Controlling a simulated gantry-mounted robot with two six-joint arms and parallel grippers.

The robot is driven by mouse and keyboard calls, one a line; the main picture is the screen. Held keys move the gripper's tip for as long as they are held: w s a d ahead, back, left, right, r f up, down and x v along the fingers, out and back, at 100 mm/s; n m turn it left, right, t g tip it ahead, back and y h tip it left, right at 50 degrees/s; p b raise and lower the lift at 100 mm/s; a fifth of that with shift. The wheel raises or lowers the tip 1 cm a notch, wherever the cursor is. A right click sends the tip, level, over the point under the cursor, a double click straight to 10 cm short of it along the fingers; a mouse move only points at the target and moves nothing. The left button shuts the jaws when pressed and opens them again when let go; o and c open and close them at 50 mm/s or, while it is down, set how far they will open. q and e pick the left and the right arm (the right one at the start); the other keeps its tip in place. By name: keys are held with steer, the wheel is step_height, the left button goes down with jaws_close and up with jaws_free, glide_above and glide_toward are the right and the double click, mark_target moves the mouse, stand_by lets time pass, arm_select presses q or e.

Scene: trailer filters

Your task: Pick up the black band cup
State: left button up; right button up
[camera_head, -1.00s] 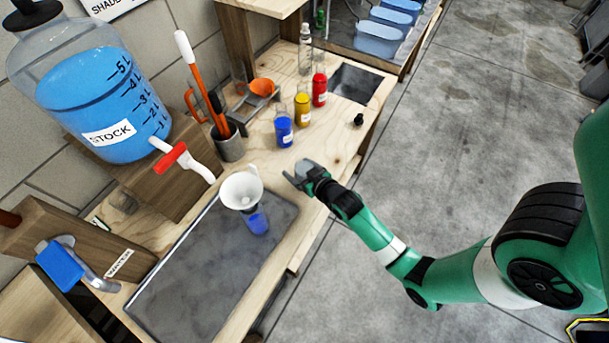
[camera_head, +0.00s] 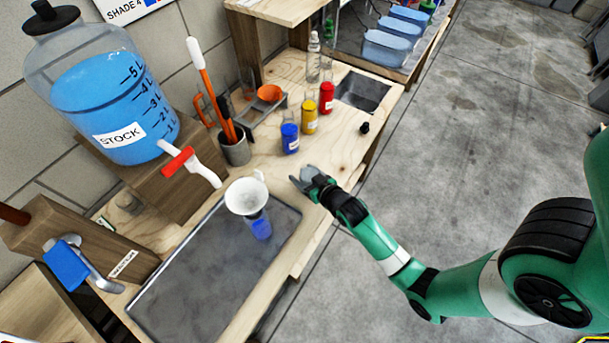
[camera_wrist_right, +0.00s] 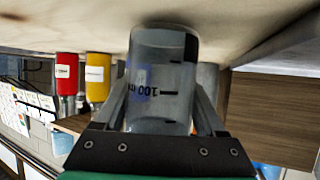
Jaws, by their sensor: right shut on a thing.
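My right gripper (camera_head: 312,180) is low over the front edge of the wooden bench, right of the white funnel (camera_head: 246,196). In the right wrist view its two fingers are shut on the sides of a clear cup (camera_wrist_right: 160,75) with black graduation marks and a "100 m" print. The cup appears upside down in that view, its far end close to or on the wood. In the head view the cup hardly shows. My left gripper is not in view.
Blue (camera_head: 290,138), yellow (camera_head: 310,117) and red (camera_head: 326,97) bottles stand behind my right gripper. A small black piece (camera_head: 365,128) lies to the right. A dark tray (camera_head: 215,262), stock tank (camera_head: 110,105) and tool holder (camera_head: 236,151) are to the left.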

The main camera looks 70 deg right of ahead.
step_height(320, 180, up, 9)
steer(key=p, duration=0.3)
steer(key=shift+r+p, duration=0.15)
steer(key=shift+p, duration=0.25)
stand_by(0.3)
stand_by(0.3)
